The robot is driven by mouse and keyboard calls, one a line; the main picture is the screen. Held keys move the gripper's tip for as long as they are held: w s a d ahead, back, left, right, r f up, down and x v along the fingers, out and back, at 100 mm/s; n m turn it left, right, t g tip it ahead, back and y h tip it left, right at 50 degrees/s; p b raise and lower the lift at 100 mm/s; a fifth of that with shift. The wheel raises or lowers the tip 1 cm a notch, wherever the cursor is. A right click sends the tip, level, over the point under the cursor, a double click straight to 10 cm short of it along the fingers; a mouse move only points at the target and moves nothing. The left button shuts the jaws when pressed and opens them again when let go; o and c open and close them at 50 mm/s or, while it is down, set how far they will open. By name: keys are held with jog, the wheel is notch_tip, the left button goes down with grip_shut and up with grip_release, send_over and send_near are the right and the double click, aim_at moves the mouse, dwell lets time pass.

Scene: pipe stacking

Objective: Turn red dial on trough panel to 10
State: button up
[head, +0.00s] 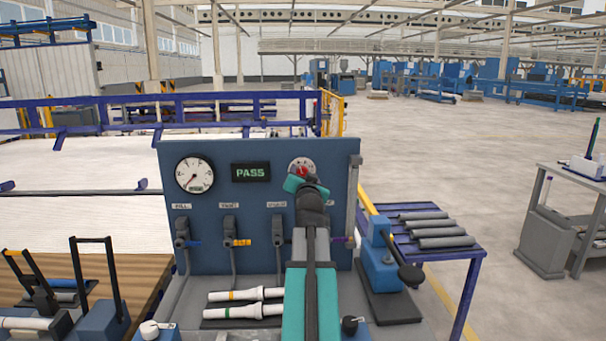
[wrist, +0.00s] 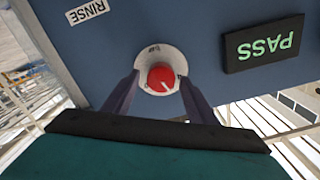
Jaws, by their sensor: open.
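The red dial (wrist: 161,79) sits on a round pale plate on the blue panel (wrist: 110,40). A white pointer line shows on its face; the scale marks are too small to read. In the head view the dial (head: 302,171) is partly hidden behind my arm, at the upper right of the panel (head: 260,190). My gripper (wrist: 155,95) is open, one finger on each side of the dial's lower part in the wrist view. I cannot tell whether the fingers touch it. It also shows in the head view (head: 304,180).
A round gauge (head: 194,174) and a green-lit PASS display (head: 251,172) are left of the dial. Several valve handles (head: 230,238) line the panel below. White pipes (head: 243,311) lie on the bench. Grey pipes (head: 443,231) lie on a blue rack at right.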

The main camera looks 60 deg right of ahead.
jog(key=shift+w+d, duration=0.35)
jog(key=shift+d, duration=0.1)
jog(key=shift+c, duration=0.6)
jog(key=c, duration=0.9)
jog(key=shift+c, duration=0.2)
